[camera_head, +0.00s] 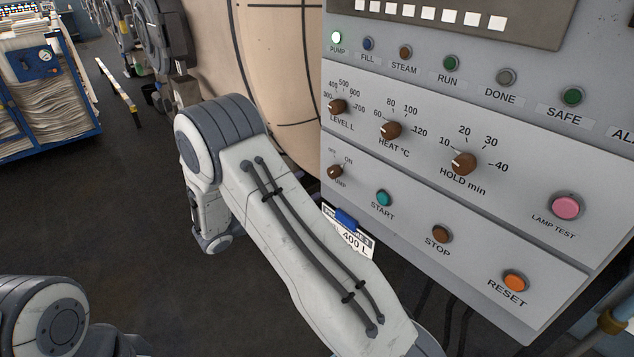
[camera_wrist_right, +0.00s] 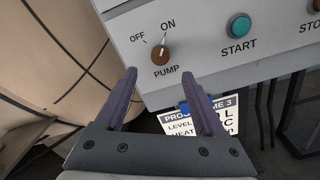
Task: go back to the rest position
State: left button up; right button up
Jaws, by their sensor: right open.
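My right gripper (camera_wrist_right: 164,103) shows in the right wrist view with its two dark fingers apart and nothing between them. It is in front of the control panel (camera_head: 470,205), below the brown PUMP knob (camera_wrist_right: 160,54), and apart from it. The knob's white mark points up toward ON. The PUMP knob also shows in the head view (camera_head: 335,171), where the PUMP lamp (camera_head: 337,37) is lit. In the head view my right arm crosses the middle, and its fingers cannot be made out. Of my left arm only a link shows at the bottom left; its gripper is out of view.
A programme card (camera_head: 348,240) with a blue clip (camera_head: 346,219) hangs at the panel's lower edge, close to my right arm. A large beige vessel (camera_head: 245,60) stands behind the arm. A blue rack of folded cloth (camera_head: 45,95) stands far left.

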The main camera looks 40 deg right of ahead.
jog(key=shift+s+a, duration=0.1)
jog(key=shift+a, duration=0.8)
jog(key=s+a+r+m+y+p, duration=0.3)
jog(key=s+a+y, duration=0.6)
jog(key=s+a, duration=0.4)
jog(key=s+a+r+m+g+y+p, duration=0.1)
jog(key=s+a+r+m+y+p, duration=0.2)
jog(key=s+a+r+y+p, duration=0.3)
jog(key=s+a+r+y, duration=0.1)
jog(key=s+a+y, duration=0.3)
jog(key=s+a, duration=0.4)
jog(key=shift+a+r+m+g, duration=0.2)
jog(key=shift+m+g, duration=0.1)
jog(key=shift+m, duration=0.1)
